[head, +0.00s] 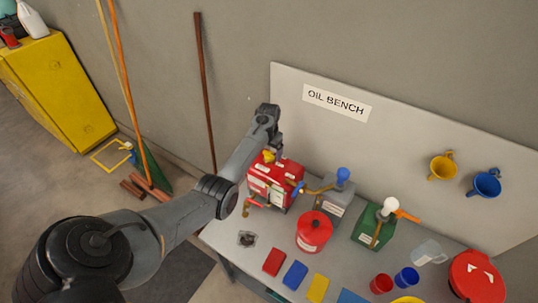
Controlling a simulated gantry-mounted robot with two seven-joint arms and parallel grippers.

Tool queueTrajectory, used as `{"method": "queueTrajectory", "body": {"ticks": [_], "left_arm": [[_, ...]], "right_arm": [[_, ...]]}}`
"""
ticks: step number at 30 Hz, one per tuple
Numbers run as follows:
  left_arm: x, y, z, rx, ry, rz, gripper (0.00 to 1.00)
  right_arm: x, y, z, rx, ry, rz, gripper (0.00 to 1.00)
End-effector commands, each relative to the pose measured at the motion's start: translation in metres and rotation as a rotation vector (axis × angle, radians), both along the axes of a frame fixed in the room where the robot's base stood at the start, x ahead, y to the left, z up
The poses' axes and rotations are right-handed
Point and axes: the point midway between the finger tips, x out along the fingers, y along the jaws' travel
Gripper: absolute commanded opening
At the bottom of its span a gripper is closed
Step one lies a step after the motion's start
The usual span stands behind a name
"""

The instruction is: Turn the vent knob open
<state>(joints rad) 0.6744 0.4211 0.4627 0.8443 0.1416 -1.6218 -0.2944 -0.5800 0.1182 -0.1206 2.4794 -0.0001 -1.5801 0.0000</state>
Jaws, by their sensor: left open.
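A red box-shaped can (289,172) with white labels stands at the left end of the bench. A small yellow knob-like part (268,156) shows at its top; I cannot tell for certain that it is the vent knob. My left gripper (277,150) is open and points down just over the top of the red can, close beside the yellow part. I cannot tell whether it touches it. The wrist and arm partly hide the fingers and the can's left side. My right gripper is not in view.
The bench (225,238) also holds a grey can with a blue knob (343,174), a green can (366,234) with a white knob, a round red can (314,232), coloured mats and cups. The board (400,135) stands behind. A yellow cabinet (58,85) is far left.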

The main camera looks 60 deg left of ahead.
Motion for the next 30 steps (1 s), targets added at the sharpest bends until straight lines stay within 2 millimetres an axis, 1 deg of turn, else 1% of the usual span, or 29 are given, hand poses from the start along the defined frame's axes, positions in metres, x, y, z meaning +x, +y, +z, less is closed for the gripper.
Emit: {"method": "queueTrajectory", "body": {"ticks": [9, 11, 18, 20, 21, 30], "left_arm": [[0.0000, -0.0001, -0.0014, 0.000, 0.000, 0.000, 0.87], [0.0000, -0.0001, -0.0014, 0.000, 0.000, 0.000, 0.80], [0.0000, -0.0001, -0.0015, 0.000, 0.000, 0.000, 0.43], [0.0000, -0.0001, -0.0015, 0.000, 0.000, 0.000, 0.34], [0.0000, -0.0001, -0.0015, 0.000, 0.000, 0.000, 0.31], [0.0000, -0.0004, -0.0002, -0.001, 0.002, 0.043, 0.31]], "right_arm": [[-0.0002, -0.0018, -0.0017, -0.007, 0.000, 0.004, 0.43], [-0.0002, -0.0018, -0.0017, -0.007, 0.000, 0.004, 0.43], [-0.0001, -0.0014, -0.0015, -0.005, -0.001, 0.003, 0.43], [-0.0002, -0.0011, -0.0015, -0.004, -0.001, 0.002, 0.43], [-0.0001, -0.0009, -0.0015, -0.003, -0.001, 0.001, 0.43], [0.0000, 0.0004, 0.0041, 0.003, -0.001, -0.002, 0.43]]}}
